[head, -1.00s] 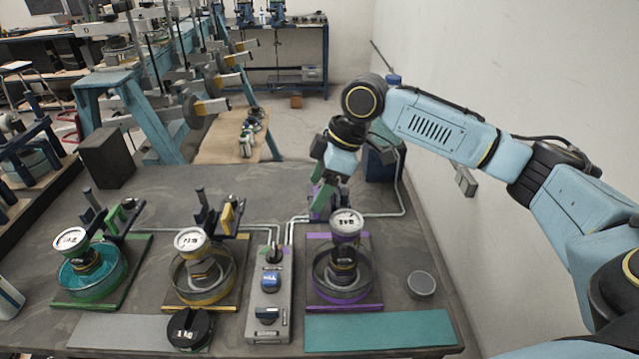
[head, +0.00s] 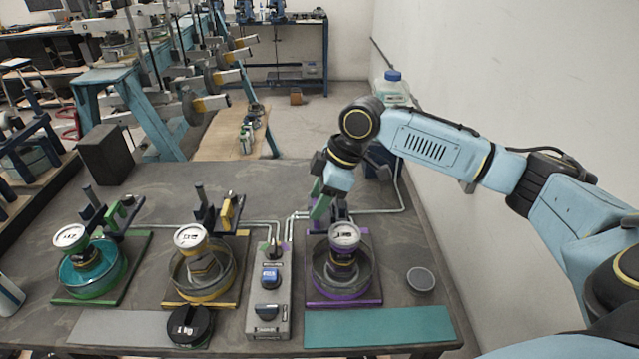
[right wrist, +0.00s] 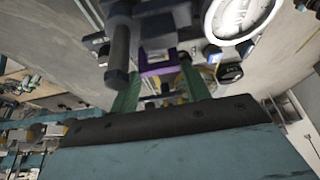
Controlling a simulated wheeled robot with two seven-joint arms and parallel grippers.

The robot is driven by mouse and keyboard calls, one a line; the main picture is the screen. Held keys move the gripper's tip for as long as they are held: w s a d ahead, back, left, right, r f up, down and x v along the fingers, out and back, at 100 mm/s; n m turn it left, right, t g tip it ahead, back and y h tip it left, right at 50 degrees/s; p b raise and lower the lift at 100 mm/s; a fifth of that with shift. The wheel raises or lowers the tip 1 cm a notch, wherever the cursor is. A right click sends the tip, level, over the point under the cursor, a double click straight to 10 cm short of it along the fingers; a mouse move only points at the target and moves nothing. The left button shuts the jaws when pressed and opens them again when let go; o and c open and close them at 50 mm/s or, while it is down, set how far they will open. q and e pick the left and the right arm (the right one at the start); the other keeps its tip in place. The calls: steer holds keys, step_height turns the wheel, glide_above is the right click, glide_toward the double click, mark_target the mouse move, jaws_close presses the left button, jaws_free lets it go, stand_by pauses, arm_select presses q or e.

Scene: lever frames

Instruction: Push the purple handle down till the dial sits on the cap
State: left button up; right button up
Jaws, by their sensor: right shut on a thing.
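The purple station (head: 371,262) is the rightmost of three on the table. Its round white dial (head: 344,234) is above the dark cap (head: 342,268) in the glass dish; I cannot tell whether dial and cap touch. My right gripper (head: 320,208) reaches down behind the dial, which partly hides the station's arm. In the right wrist view the green fingers stand on either side of the purple handle (right wrist: 158,69), shut on it. The dial (right wrist: 238,16) shows at that view's upper right. My left gripper is not in view.
Yellow (head: 203,268) and green (head: 91,267) stations stand to the left. A grey switch box (head: 269,300) is beside the purple station. A small round lid (head: 421,281) lies to its right. A teal mat (head: 380,328) lies in front. A wall rises at the right.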

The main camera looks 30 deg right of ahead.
steer(key=shift+s+f, duration=0.1)
steer(key=shift+f, duration=0.15)
steer(key=o, duration=1.1)
steer(key=shift+o, duration=1.4)
steer(key=shift+r, duration=0.1)
steer(key=v, duration=1.3)
steer(key=shift+r+p, duration=0.2)
steer(key=shift+p, duration=0.15)
